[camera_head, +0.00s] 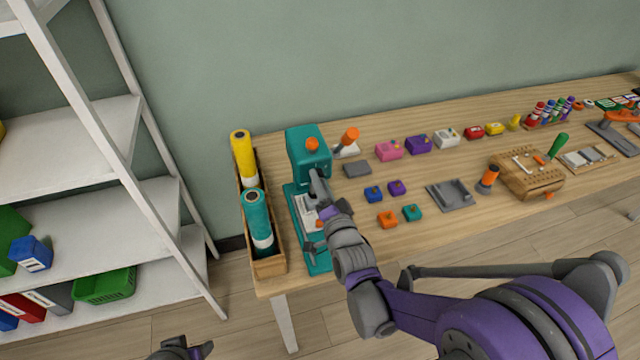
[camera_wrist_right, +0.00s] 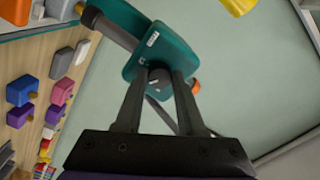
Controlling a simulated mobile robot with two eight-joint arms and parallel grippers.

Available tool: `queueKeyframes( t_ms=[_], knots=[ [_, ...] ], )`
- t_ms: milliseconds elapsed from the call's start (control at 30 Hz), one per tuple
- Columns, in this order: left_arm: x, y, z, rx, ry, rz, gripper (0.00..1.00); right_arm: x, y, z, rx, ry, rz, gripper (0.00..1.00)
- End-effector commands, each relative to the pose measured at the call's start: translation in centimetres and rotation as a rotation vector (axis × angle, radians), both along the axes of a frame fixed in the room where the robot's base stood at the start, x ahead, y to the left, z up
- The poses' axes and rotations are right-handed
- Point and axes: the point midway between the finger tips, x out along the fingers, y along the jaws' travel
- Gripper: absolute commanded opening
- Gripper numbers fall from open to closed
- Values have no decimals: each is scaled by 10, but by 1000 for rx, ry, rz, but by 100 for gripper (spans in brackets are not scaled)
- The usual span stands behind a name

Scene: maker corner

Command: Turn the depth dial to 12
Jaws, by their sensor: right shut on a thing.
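The teal press-like machine (camera_head: 305,150) stands at the left end of the table, with an orange knob on its head. It fills the upper middle of the right wrist view (camera_wrist_right: 165,52). My right gripper (camera_head: 316,180) reaches its front. In the right wrist view, my right gripper's two fingers (camera_wrist_right: 158,80) are shut on a small dark dial (camera_wrist_right: 159,84) on the teal head. A small white label is above the dial. Its numbers and setting are too small to read. My left gripper (camera_head: 183,350) shows only partly at the bottom edge, apart from the table.
A wooden box (camera_head: 268,267) with yellow and teal rolls stands left of the machine. Small coloured blocks, a grey tray (camera_head: 455,195) and a wooden peg block (camera_head: 525,180) lie to the right. White shelves (camera_head: 75,135) stand at far left.

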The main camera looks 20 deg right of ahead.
Motion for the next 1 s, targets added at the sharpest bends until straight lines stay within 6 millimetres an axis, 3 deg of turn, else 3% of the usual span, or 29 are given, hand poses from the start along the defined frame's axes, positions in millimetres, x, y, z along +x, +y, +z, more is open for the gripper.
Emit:
queueKeyframes(
  t_ms=[1000],
  knots=[
    [-2,0,-13,0,4,0,50,0,0,1,912,31,0,0]
  ],
)
